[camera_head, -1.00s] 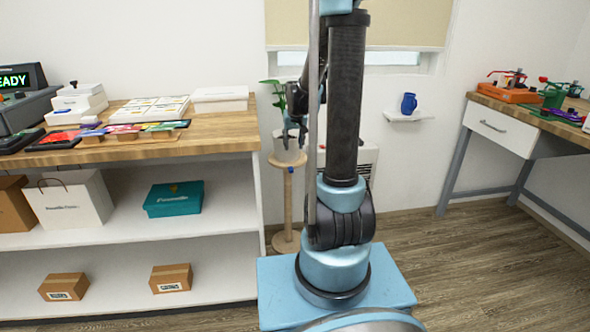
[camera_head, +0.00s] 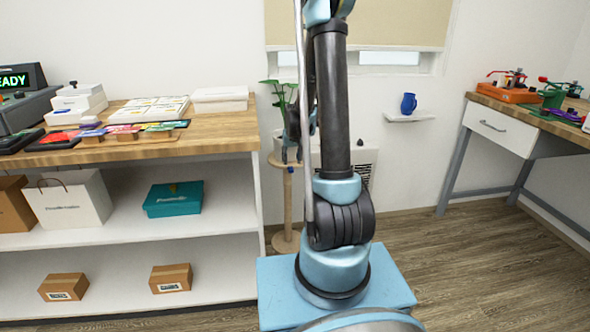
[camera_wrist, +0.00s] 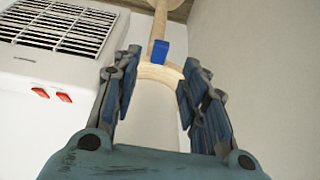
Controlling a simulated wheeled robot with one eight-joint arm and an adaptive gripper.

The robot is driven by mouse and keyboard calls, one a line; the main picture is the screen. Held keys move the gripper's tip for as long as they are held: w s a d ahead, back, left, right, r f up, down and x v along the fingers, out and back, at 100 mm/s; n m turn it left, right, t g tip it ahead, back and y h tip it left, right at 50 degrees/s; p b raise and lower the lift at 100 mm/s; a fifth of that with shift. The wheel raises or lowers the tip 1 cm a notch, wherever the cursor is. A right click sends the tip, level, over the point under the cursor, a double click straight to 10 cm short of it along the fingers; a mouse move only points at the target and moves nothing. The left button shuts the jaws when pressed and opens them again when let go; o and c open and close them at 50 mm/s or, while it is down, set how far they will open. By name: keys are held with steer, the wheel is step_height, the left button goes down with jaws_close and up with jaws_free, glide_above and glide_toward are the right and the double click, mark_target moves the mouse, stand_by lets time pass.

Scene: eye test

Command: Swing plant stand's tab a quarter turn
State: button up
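The wooden plant stand (camera_head: 287,205) stands right of the shelf unit, with a potted green plant (camera_head: 279,91) on top. In the wrist view its round wooden top (camera_wrist: 154,73) and post show. The blue tab (camera_wrist: 161,50) sits at the edge of the top, beside the post. My gripper (camera_wrist: 162,60) is open, one finger on each side of the tab in the picture. No contact with the tab can be made out. In the head view my gripper (camera_head: 292,152) is by the stand's top, and my arm partly hides it.
A white grilled wall unit (camera_wrist: 60,45) with red switches is close to my gripper's left in the wrist view. The shelf unit (camera_head: 225,215) stands left of the stand. A small wall shelf (camera_head: 410,116) holds a blue mug (camera_head: 408,103). Floor at right is clear.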

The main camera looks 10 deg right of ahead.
mark_target(291, 169)
steer(key=shift+x, duration=3.65)
steer(key=shift+c, duration=0.2)
